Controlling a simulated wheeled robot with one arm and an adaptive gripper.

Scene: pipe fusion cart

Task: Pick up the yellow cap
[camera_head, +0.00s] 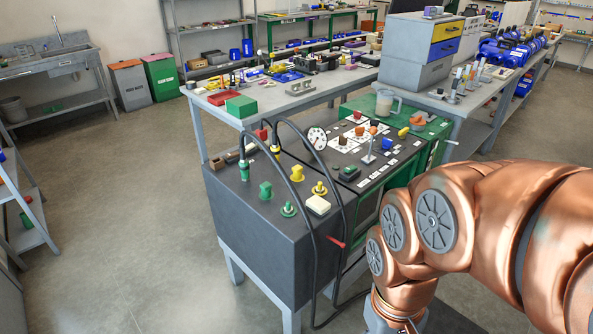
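Several small yellow parts are on the cart (258,227), and I cannot tell for certain which is the yellow cap. One yellow part (297,174) stands upright on the dark top, close to a black cable. Another yellow part (319,188) with a wider base stands just right of it, beside a cream block. A third yellow piece (403,132) lies on the green section at the back right. My copper-coloured arm fills the lower right and bends down out of the picture. My gripper is not in view.
Black cables (313,165) loop over the cart top and hang down its front. Green fittings (265,190), a cream block (318,205) and a round gauge (317,138) stand close by. A crowded workbench (250,119) is behind.

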